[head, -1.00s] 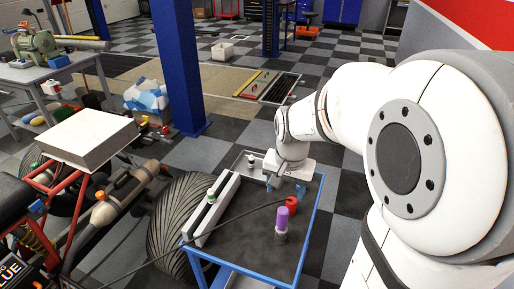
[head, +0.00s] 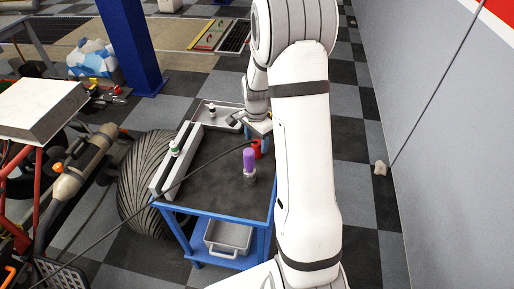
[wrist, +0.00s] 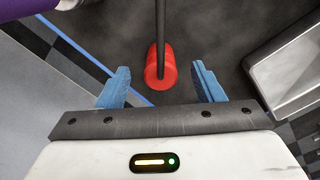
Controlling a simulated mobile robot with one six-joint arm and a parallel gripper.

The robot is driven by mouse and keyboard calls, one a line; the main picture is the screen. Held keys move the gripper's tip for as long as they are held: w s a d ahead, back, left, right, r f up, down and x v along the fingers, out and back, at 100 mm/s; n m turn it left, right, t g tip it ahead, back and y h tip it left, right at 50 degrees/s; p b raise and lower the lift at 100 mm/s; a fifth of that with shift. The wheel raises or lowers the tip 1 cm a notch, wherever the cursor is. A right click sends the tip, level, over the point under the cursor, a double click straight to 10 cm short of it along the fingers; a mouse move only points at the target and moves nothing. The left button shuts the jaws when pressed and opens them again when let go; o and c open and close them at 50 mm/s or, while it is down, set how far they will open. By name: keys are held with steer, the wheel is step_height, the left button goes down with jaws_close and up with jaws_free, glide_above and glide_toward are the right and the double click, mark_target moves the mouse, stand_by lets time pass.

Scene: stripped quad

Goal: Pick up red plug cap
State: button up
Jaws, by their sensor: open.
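The red plug cap (wrist: 153,72) is a short red cylinder over the dark cart top. It lies ahead of my gripper (wrist: 162,84), between the lines of its two blue fingers. The fingers are apart and empty, with a gap on each side of the cap. A dark rod or cable (wrist: 161,30) runs down to the middle of the cap; I cannot tell whether it is joined to it. In the head view the red plug cap (head: 257,147) is partly hidden by my arm, just nearer than my gripper.
A purple-topped cylinder (head: 249,160) stands close to the cap on the blue cart (head: 215,193). Long grey rails (head: 178,160) line the cart's left side and a grey tray (head: 215,115) its far end. A black cable crosses above the cart. A large tire (head: 140,185) stands left.

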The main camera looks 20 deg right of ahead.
mark_target(256, 142)
step_height(256, 142, down, 4)
steer(key=shift+f, duration=0.25)
steer(key=c, duration=1)
steer(key=shift+r, duration=0.1)
